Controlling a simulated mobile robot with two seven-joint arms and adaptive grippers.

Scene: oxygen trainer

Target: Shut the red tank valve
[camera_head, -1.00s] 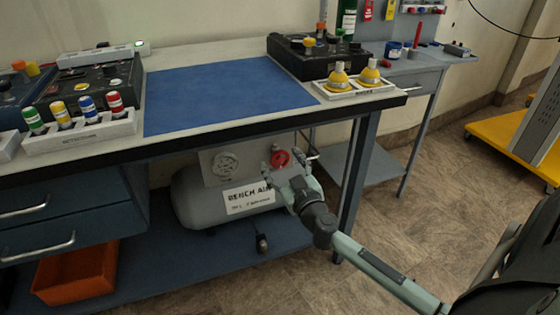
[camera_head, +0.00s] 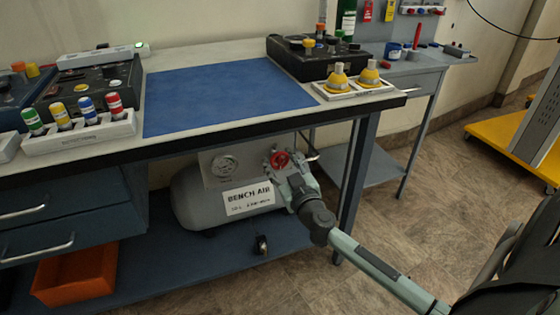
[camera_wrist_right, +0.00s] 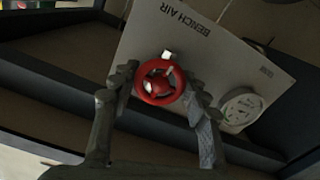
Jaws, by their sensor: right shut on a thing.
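The red tank valve (camera_head: 281,159) is a round spoked handwheel on the panel of the grey BENCH AIR tank (camera_head: 185,198), under the bench. In the right wrist view the red valve (camera_wrist_right: 160,82) faces me, with a small white mark at its upper rim. My right gripper (camera_head: 288,161) reaches in under the bench top. In the wrist view its two fingers (camera_wrist_right: 160,86) stand on either side of the wheel and are shut on it. My left gripper is not in view.
A round gauge (camera_head: 224,166) sits left of the valve. The bench's front edge (camera_head: 230,127) overhangs the tank, and a bench leg (camera_head: 357,185) stands just right of my gripper. An orange bin (camera_head: 75,277) sits at the lower left.

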